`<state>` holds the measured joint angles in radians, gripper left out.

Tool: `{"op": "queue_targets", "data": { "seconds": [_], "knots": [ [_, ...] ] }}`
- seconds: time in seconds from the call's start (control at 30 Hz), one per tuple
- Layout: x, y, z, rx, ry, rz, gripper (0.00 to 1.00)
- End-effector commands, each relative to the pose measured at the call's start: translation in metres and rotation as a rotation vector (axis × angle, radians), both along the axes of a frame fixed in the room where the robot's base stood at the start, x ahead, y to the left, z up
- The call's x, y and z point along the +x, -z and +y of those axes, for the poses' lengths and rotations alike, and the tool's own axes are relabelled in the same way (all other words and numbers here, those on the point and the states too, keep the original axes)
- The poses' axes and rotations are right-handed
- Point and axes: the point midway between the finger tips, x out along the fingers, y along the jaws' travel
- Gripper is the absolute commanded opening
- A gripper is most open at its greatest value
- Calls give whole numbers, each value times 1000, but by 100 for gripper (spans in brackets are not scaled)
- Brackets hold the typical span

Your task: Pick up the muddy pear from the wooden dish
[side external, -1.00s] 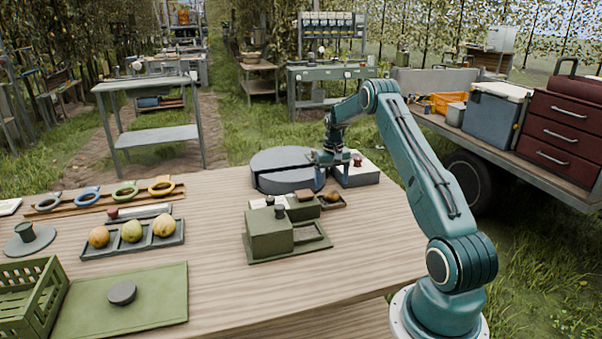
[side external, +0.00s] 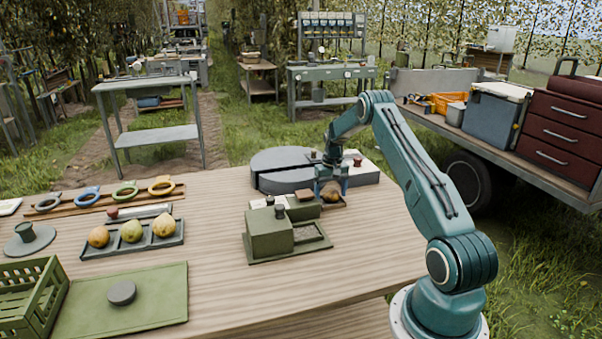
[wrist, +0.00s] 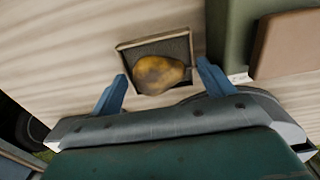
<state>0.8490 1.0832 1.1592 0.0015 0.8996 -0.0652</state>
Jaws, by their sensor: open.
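The muddy pear (wrist: 158,73), yellow-brown with dark smears, lies in a small square wooden dish (wrist: 126,48) in the wrist view. In the side view, the dish (side external: 342,204) sits at the far right of the table, and the pear is mostly hidden by my gripper. My gripper (side external: 331,190) is over the dish. In the wrist view, its two blue fingers (wrist: 160,80) are spread apart, one on each side of the pear. They do not visibly touch it, and their height above the dish is hard to tell.
A green boxy device (side external: 268,234) stands just left of the dish, close to my gripper. A grey round-ended block (side external: 283,178) is behind. A tray (side external: 90,252) with three pears is at the left. The table's right front is clear.

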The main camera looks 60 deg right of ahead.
Motion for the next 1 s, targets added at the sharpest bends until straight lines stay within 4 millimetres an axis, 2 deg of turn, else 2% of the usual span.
{"op": "queue_targets", "data": {
  "seconds": [0.17, 0.4, 0.43, 0.77, 1.0],
  "knots": [
    [0, 0, 0, 0, 0, 0, 81],
    [0, 0, 0, 0, 0, 0, 34],
    [0, 0, 0, 0, 0, 0, 32],
    [0, -2, 0, -1, 0, -1, 32],
    [0, -18, 0, -1, 0, -1, 32]
  ]
}}
